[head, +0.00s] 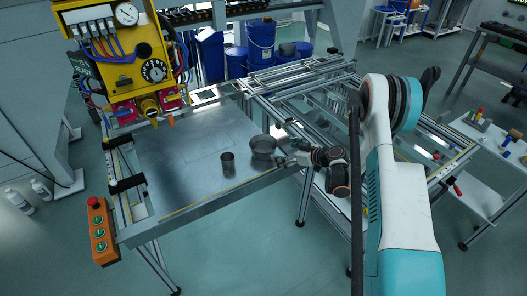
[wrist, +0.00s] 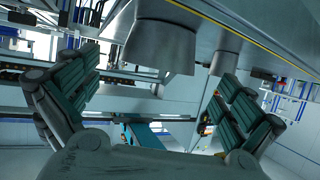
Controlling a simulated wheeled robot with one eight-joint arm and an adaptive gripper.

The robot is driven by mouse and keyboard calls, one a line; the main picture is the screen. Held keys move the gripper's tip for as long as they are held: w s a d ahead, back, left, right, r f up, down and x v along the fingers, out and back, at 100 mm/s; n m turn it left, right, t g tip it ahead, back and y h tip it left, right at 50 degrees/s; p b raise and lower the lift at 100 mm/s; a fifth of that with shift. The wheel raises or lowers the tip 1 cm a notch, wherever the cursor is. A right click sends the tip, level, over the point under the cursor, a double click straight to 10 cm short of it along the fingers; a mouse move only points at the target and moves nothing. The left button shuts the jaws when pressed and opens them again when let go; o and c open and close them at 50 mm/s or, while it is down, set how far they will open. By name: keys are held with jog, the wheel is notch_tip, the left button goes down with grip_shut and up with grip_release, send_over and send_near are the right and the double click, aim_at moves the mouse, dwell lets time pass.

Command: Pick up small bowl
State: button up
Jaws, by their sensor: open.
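A grey metal bowl (head: 263,146) stands upright on the right part of the metal table top. A smaller, narrower dark cup-like vessel (head: 228,164) stands to its left, apart from it. My gripper (head: 286,158) is at the table's right edge, just right of the bowl. The wrist view is turned upside down. There my gripper (wrist: 155,80) has its dark green fingers spread wide, with nothing held. The bowl (wrist: 160,46) shows ahead between the fingers, and the narrower vessel (wrist: 229,45) shows right of it. Whether a finger touches the bowl cannot be told.
The metal table top (head: 185,150) is clear on its left. A yellow panel box (head: 118,50) with gauges and cables stands at the back left. An orange button box (head: 101,232) hangs at the front left corner. An aluminium frame (head: 310,90) adjoins behind and right.

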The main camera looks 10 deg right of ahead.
aim_at(274, 150)
jog(key=b+x, duration=0.1)
jog(key=x, duration=0.5)
jog(key=shift+f, duration=0.15)
jog(key=b+x, duration=0.3)
jog(key=x, duration=0.1)
jog(key=shift+a+f, duration=0.15)
jog(key=shift+f, duration=0.1)
jog(key=shift+w+a+f, duration=0.1)
jog(key=shift+w+a, duration=0.2)
jog(key=shift+w, duration=0.15)
jog(key=shift+c, duration=0.2)
jog(key=c, duration=0.8)
